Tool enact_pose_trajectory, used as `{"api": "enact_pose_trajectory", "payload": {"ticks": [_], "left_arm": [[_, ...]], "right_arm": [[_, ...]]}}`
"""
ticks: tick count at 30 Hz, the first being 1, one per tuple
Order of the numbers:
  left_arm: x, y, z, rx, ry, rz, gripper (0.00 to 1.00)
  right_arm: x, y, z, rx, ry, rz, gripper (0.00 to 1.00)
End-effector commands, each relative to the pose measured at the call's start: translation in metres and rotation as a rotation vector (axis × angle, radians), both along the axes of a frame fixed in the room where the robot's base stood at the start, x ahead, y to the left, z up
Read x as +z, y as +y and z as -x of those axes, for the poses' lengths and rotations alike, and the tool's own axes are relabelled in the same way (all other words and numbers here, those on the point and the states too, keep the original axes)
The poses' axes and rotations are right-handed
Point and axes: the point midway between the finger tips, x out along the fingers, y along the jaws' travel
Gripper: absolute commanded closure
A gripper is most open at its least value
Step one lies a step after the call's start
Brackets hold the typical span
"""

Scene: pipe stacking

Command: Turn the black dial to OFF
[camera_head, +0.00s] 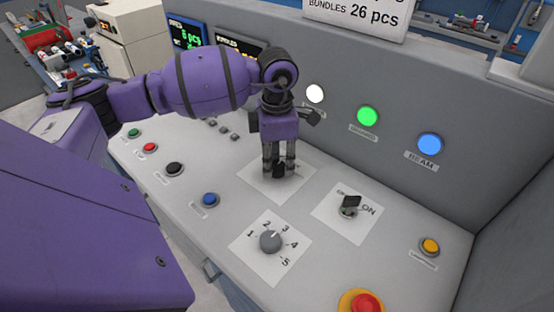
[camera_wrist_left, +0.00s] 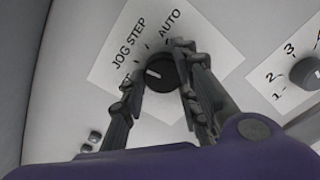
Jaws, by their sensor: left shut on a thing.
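My left gripper (camera_head: 279,172) reaches down to the panel in the head view. In the left wrist view its two fingers are on either side of a black round dial (camera_wrist_left: 162,71), shut on it. The dial sits on a white plate (camera_wrist_left: 118,34) marked JOG, STEP and AUTO. A further label at the left is mostly hidden behind a finger. The dial's white mark points left, toward that partly hidden label. In the head view the fingers cover most of the dial. A black lever switch (camera_head: 349,203) marked ON stands apart, to the right. My right gripper is not in view.
A grey numbered knob (camera_head: 271,241) is in front of the gripper; it also shows in the wrist view (camera_wrist_left: 308,73). Blue (camera_head: 209,199), yellow (camera_head: 430,245) and red (camera_head: 363,303) buttons lie around. Behind, an upright panel carries white, green and blue lamps (camera_head: 429,144).

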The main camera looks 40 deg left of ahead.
Motion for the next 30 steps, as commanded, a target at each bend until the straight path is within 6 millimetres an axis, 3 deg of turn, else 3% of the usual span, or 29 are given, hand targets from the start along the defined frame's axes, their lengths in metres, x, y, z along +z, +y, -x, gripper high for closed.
{"api": "enact_pose_trajectory", "payload": {"ticks": [18,30], "left_arm": [[0.006,0.005,-0.002,0.578,-0.017,0.0,0.97],[0.006,0.006,0.0,0.824,-0.016,-0.002,0.97]], "right_arm": [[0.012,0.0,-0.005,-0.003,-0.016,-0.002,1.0],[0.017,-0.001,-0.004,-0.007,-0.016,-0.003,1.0]]}}
